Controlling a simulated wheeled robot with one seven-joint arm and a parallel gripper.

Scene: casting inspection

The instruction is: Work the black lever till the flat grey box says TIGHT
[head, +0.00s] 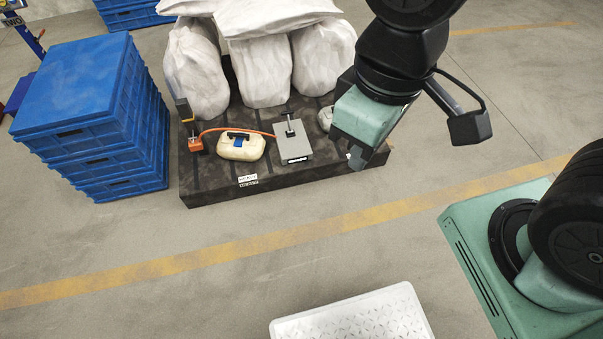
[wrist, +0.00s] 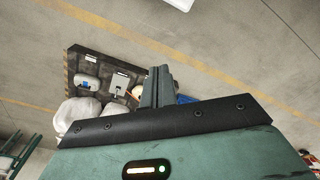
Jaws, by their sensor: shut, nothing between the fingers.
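The flat grey box (head: 276,155) lies on a dark platform, with a small black-and-white readout at its front edge, too small to read. A black T-shaped piece (head: 289,127) stands on the box. An upright black-and-yellow piece (head: 183,107) stands by an orange block (head: 195,145) at the platform's left. I cannot tell which of the two is the black lever. An orange hose runs from the block towards the box. My gripper (head: 357,164) is shut and empty, right of the box and apart from it. The wrist view shows its closed fingers (wrist: 157,84) and the grey box (wrist: 119,87).
White sacks (head: 262,65) stand at the back of the dark platform (head: 215,192). A cream jug (head: 232,154) sits left of the grey box. Stacked blue crates (head: 70,85) stand at the left. A white tray (head: 350,318) is at the front. The floor between is clear.

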